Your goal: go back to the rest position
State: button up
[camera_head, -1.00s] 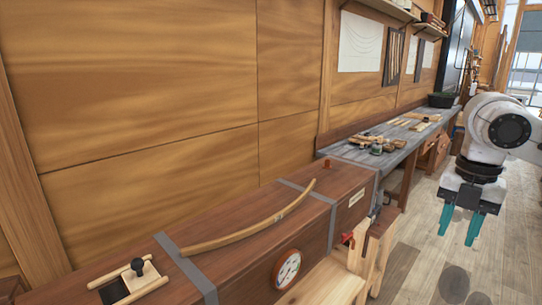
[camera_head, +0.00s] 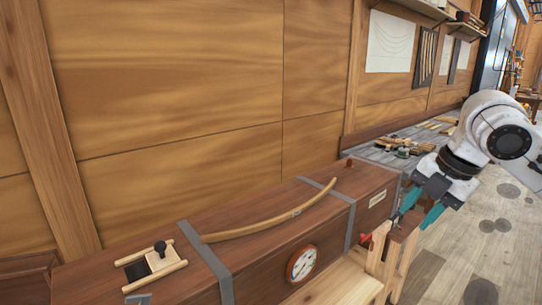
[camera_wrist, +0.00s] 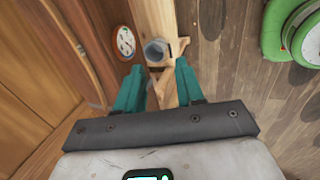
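My gripper (camera_head: 414,216) is at the right of the head view, beside the right end of the long wooden box (camera_head: 335,226). Its two teal fingers are spread apart and tilt down to the left. The wrist view shows the gripper (camera_wrist: 159,68) with a clear gap between the fingers and nothing held. Beyond the gap lie a wooden stand and a grey round part (camera_wrist: 155,50). I cannot tell whether the fingertips touch the stand.
On the box are a curved wooden strip (camera_head: 270,222), a small tool with a black knob (camera_head: 160,248) and a round gauge (camera_head: 302,263). A wooden stand (camera_head: 385,262) is below my gripper. A grey workbench (camera_head: 385,153) is behind. A green coil (camera_wrist: 295,30) is at the right. Floor is open at right.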

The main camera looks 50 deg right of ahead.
jog(key=w+a+f+m+t+y, duration=0.15)
jog(key=w+a, duration=0.25)
jog(key=w, duration=0.4)
jog(key=w+a+f+m+t+y, duration=0.1)
jog(key=w+a+m+t, duration=0.15)
jog(key=w+a, duration=0.4)
jog(key=w+a+f+m+t+y+b, duration=0.1)
jog(key=w+a+f+m, duration=0.2)
jog(key=a+f, duration=0.3)
jog(key=w+a+f+m+y+b, duration=0.1)
jog(key=w+a+f+m, duration=0.25)
jog(key=f, duration=0.35)
jog(key=s+a+f+m+g, duration=0.1)
jog(key=s+a+f, duration=0.2)
jog(key=f, duration=0.2)
jog(key=s+a+f+m+g+h, duration=0.1)
jog(key=s+a+f+m, duration=0.15)
jog(key=f, duration=0.35)
jog(key=s+a+f+m+g, duration=0.1)
jog(key=s+a+f, duration=0.2)
jog(key=f, duration=0.2)
jog(key=s+f+m+g+h, duration=0.1)
jog(key=s+f+g, duration=0.1)
jog(key=s+f, duration=0.3)
jog(key=s+f+m+g+h, duration=0.1)
jog(key=s+f, duration=0.4)
jog(key=s, duration=0.6)
jog(key=shift+d+g+h+b, duration=0.15)
jog(key=shift+g+h+b, duration=0.3)
jog(key=shift+g, duration=0.45)
